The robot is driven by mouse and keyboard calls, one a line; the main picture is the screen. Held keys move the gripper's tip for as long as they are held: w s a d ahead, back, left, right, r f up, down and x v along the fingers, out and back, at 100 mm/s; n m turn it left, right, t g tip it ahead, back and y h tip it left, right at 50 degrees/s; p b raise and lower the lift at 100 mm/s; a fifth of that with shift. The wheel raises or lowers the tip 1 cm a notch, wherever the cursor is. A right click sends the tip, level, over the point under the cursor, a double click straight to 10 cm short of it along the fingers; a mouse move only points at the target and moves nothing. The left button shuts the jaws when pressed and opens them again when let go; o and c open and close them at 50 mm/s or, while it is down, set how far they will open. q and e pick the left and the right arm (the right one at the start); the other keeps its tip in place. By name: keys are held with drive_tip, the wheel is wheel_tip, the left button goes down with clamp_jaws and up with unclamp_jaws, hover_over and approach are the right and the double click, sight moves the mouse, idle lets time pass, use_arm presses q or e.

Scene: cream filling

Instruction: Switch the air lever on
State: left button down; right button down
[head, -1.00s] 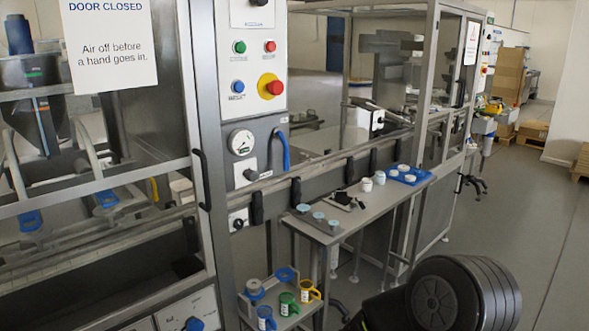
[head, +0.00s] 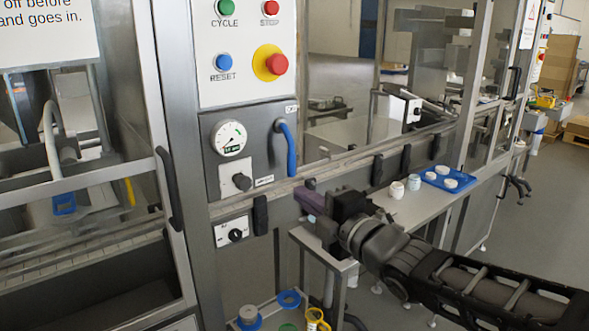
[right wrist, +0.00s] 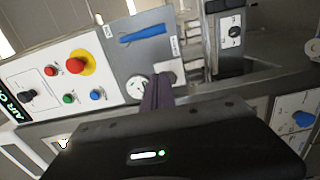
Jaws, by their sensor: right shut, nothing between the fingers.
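The air lever is a blue handle (head: 289,148) on the grey panel beside the pressure gauge (head: 229,137). It hangs downward from its pivot, with a small white label above it. It also shows in the right wrist view (right wrist: 145,34), where the picture is turned on its side. My right gripper (head: 309,194) is shut and empty, below and to the right of the lever and apart from it. Its purple fingers (right wrist: 158,92) point toward the panel in the right wrist view and cover part of it. My left gripper is not in view.
Above is a white panel with a green cycle button (head: 226,7), blue reset button (head: 224,62) and red emergency button (head: 277,64). A black knob (head: 242,181) sits left of the lever.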

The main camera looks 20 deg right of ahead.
sight(291, 173)
drive_tip(key=shift+w+d+f, duration=0.1)
idle(0.3)
drive_tip(key=w+p, duration=0.4)
drive_tip(key=w, duration=0.7)
drive_tip(key=shift+w, duration=0.35)
